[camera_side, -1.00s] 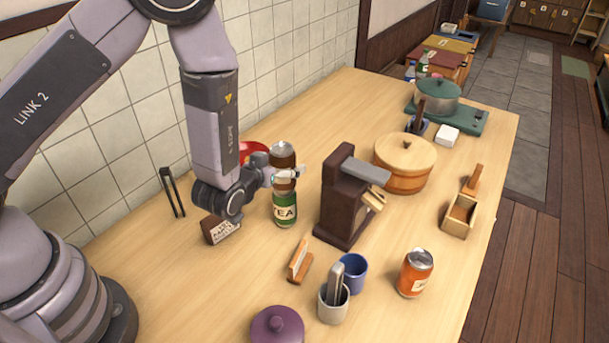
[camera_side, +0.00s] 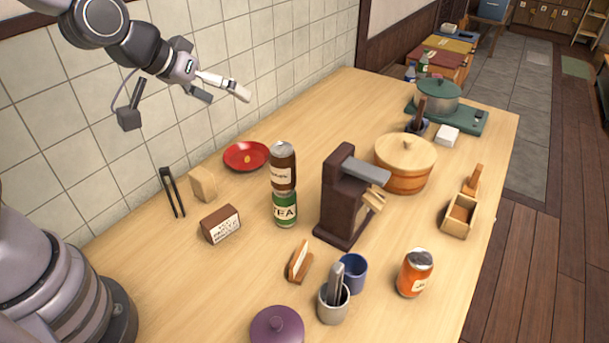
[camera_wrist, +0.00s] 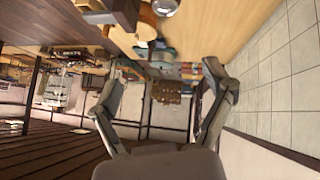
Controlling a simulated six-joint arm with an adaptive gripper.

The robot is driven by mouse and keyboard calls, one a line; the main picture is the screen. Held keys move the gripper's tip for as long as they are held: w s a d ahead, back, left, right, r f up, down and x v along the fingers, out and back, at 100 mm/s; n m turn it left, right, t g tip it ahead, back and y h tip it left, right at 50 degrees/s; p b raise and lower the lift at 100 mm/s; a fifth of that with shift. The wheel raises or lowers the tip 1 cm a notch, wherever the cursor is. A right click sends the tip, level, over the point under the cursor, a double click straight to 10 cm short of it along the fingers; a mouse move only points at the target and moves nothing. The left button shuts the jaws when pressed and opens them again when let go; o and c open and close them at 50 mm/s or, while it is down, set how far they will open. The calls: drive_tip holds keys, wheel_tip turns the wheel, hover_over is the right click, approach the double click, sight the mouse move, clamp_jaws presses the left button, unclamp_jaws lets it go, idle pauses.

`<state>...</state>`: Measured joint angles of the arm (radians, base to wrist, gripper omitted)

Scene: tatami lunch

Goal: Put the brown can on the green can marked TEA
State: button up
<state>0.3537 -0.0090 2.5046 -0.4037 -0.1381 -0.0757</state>
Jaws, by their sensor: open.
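The brown can (camera_side: 283,166) stands upright on top of the green can marked TEA (camera_side: 285,209), the two stacked on the wooden table in the side view. My gripper (camera_side: 222,92) is open and empty, raised well above the table near the tiled wall, up and left of the stack and apart from it. In the wrist view my gripper's two fingers (camera_wrist: 160,110) are spread with nothing between them. A round silvery top at the upper edge of the wrist view is too small to name surely.
A dark dispenser (camera_side: 343,195) stands close right of the stack. A red plate (camera_side: 246,156) lies behind it, and a brown labelled box (camera_side: 221,224) is to the left. An orange can (camera_side: 415,272), a blue cup (camera_side: 352,272) and a wooden tub (camera_side: 405,163) stand farther right.

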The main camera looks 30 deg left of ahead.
drive_tip(key=s+a+r+g+y, duration=0.1)
drive_tip(key=s+a+r, duration=0.3)
drive_tip(key=s, duration=0.5)
drive_tip(key=s+a+r+m+g+y, duration=0.1)
drive_tip(key=s+a+r, duration=0.3)
drive_tip(key=s+a, duration=0.3)
drive_tip(key=s, duration=0.2)
drive_tip(key=shift+s+a+m+g, duration=0.25)
drive_tip(key=shift+s+m+g, duration=0.05)
drive_tip(key=shift+s+g, duration=0.1)
drive_tip(key=shift+o, duration=0.2)
drive_tip(key=shift+w, duration=0.1)
